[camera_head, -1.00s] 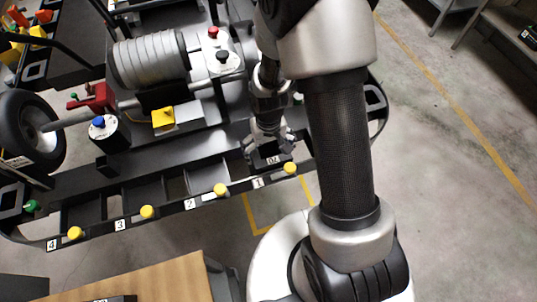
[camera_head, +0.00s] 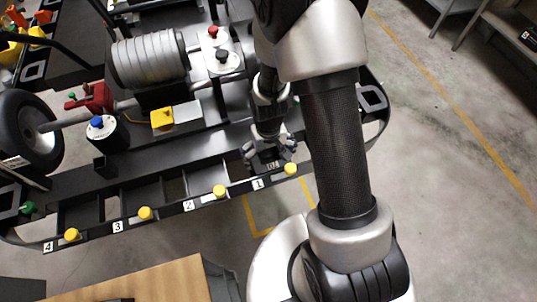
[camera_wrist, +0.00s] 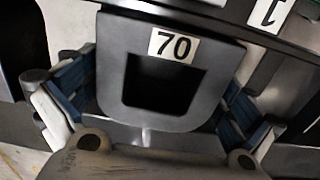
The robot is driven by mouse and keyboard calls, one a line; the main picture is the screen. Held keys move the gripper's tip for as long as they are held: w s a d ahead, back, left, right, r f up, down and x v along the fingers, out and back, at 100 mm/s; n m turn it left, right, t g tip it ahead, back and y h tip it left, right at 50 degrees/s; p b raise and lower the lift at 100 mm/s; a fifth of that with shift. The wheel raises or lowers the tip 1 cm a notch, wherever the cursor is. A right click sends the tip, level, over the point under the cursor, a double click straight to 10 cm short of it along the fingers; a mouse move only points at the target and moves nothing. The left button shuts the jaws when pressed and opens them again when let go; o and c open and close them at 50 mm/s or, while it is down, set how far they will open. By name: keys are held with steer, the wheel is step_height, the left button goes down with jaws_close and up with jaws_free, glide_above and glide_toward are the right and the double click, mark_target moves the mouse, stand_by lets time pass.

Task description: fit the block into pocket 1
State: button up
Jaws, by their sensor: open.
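The block (camera_head: 268,166) is dark grey with a white label. In the wrist view the block (camera_wrist: 195,110) shows a label reading 70 and a square recess. It is at pocket 1, behind the white label 1 (camera_head: 257,184) on the rail; that label also shows in the wrist view (camera_wrist: 268,12). I cannot tell how deep the block sits in the pocket, because its lower part and the pocket walls are hidden. My gripper (camera_head: 269,152) is open, with its fingers spread on either side of the block. In the wrist view, my gripper (camera_wrist: 152,98) has gaps beside the block.
Pockets labelled 2 (camera_head: 188,205), 3 (camera_head: 118,227) and 4 (camera_head: 48,246) run left along the rail, with yellow knobs (camera_head: 219,191) on its front. A grey ribbed cylinder (camera_head: 147,60) and a yellow box (camera_head: 162,118) stand behind. A wooden table (camera_head: 165,283) is in front.

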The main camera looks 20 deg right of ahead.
steer(key=s+r+t+p, duration=0.1)
steer(key=s+r+p, duration=0.1)
steer(key=r, duration=1.1)
steer(key=s+r+t+p, duration=0.1)
steer(key=r+p, duration=0.1)
steer(key=r, duration=1)
steer(key=s+r+t, duration=0.2)
steer(key=s+r, duration=0.9)
steer(key=s, duration=0.1)
steer(key=shift+s+r+t, duration=0.25)
steer(key=shift+t, duration=0.05)
steer(key=shift+c, duration=0.2)
